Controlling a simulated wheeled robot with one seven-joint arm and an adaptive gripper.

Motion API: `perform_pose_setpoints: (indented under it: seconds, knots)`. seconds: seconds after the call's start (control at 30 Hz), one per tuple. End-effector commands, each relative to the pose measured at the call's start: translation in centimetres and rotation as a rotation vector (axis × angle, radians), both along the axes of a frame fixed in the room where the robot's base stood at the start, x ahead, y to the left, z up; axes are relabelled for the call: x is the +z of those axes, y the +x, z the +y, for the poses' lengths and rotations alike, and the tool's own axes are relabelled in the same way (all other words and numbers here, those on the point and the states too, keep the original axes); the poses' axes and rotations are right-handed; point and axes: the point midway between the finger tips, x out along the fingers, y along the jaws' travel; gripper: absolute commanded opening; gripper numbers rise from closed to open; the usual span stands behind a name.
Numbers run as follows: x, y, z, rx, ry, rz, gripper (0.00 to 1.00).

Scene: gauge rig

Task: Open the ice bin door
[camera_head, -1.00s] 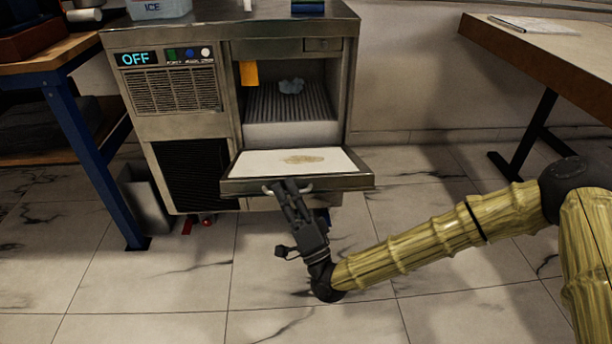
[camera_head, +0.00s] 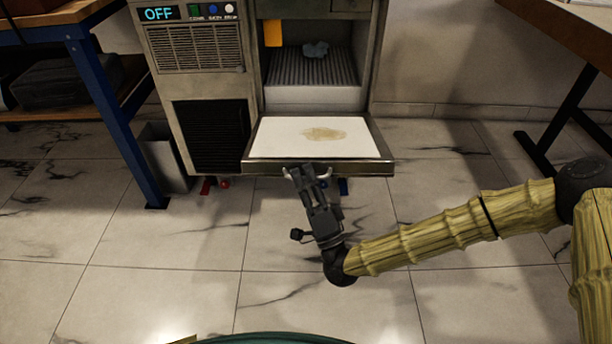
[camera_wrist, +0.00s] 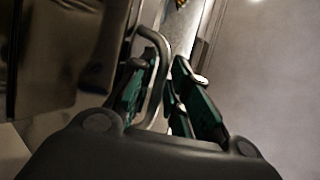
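The ice bin door (camera_head: 280,142) is folded down and out from the ice machine, roughly level, its white inner face with a tan stain turned up. The bin opening behind it is uncovered. My gripper (camera_head: 307,174) is at the middle of the door's front edge. In the wrist view, the curved metal door handle (camera_wrist: 157,85) passes between the green-sided fingers of my gripper (camera_wrist: 168,75), which look closed around it. The exact contact is partly hidden.
The ice machine (camera_head: 212,100) reads OFF. A blue-grey lump (camera_head: 315,49) lies inside the bin. A blue-legged table (camera_head: 115,130) stands left and a brown table (camera_head: 560,35) right.

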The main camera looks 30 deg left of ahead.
Motion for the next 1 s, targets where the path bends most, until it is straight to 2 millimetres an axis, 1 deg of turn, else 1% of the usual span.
perform_pose_setpoints:
  seconds: [0.23, 0.37, 0.57, 0.8, 1.0]
  knots:
    - [0.0, 0.2, -0.2, -0.005, 0.0, 0.0, 0.18]
    - [-0.5, 0.0, -0.7, -0.005, 0.0, 0.0, 0.18]
    - [-2.3, -1.1, -2.6, -0.004, -0.001, 0.001, 0.18]
    - [-5.1, -2.7, -5.7, -0.001, -0.001, 0.002, 0.18]
    - [-6.8, -3.6, -7.5, -0.002, 0.0, 0.001, 0.18]
